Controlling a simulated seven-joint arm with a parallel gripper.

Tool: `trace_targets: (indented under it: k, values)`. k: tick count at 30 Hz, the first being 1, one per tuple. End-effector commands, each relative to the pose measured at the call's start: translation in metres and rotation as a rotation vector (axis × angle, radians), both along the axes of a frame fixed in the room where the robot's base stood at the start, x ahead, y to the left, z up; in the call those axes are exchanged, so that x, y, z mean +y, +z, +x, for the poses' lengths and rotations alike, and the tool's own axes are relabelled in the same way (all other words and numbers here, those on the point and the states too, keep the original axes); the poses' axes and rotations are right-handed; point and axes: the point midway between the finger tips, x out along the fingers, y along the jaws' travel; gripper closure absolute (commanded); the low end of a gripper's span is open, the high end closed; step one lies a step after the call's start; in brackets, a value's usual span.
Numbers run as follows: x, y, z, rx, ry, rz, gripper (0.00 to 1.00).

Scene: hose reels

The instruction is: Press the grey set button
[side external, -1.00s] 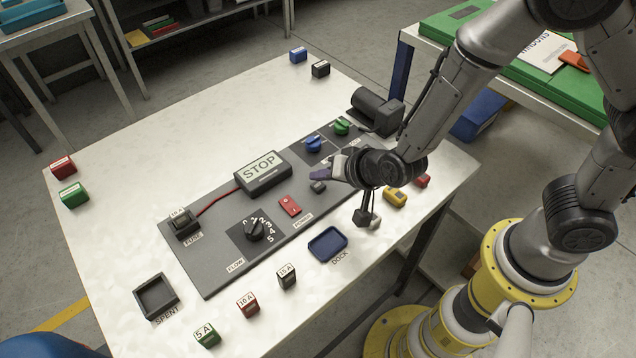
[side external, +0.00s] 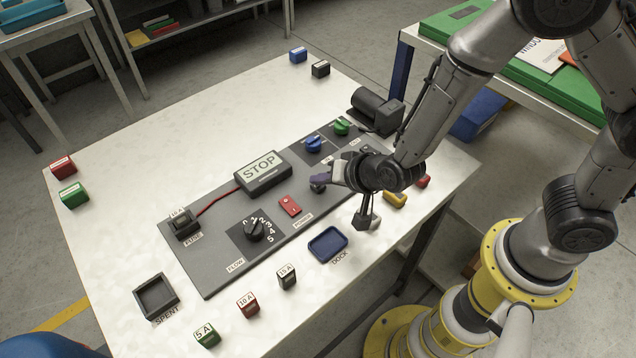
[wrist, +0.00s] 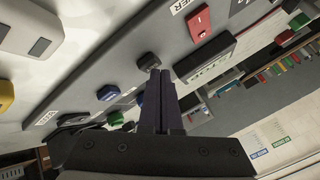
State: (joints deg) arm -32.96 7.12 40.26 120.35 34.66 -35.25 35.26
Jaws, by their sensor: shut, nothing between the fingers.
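The grey set button (side external: 317,189) is a small dark block on the grey control panel (side external: 213,275), to the right of the red power switch (side external: 290,206). My gripper (side external: 319,178) is shut and empty, with its purple fingers at the button and partly over it in the side view. In the wrist view the button (wrist: 148,61) shows just beyond the tips of my gripper (wrist: 159,72). I cannot tell whether the tips touch it. A display box (side external: 262,171) on the panel reads STOP.
A blue knob (side external: 313,144) and a green knob (side external: 341,127) sit behind my gripper. A flow dial (side external: 254,230) and a fuse holder (side external: 182,224) are at the left. A blue dock tray (side external: 327,244) and a yellow block (side external: 395,199) lie in front.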

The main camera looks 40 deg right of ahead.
Motion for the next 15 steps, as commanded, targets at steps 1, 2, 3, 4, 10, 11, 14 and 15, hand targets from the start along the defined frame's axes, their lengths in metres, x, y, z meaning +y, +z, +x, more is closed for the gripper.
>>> trace_targets:
  k: [1, 2, 3, 4, 10, 11, 14, 15]
  values:
    - [0.0, -0.0008, 0.0, 0.0, 0.0, 0.0, 1.0]
    - [0.0, -0.0012, 0.0, 0.0, 0.0, 0.0, 1.0]
    - [0.0, -0.0017, -0.0001, 0.0, 0.0, 0.0, 1.0]
    - [-0.0001, -0.002, -0.0001, 0.0, 0.0, 0.0, 1.0]
    - [-0.0001, -0.0043, -0.0001, 0.001, -0.001, -0.001, 1.0]
    - [-0.0001, -0.0045, -0.0001, 0.0, 0.0, 0.0, 1.0]
    - [0.0, -0.0051, 0.0, 0.0, 0.0, 0.0, 1.0]
    - [-0.0001, -0.0051, 0.0001, 0.0, -0.001, 0.001, 1.0]
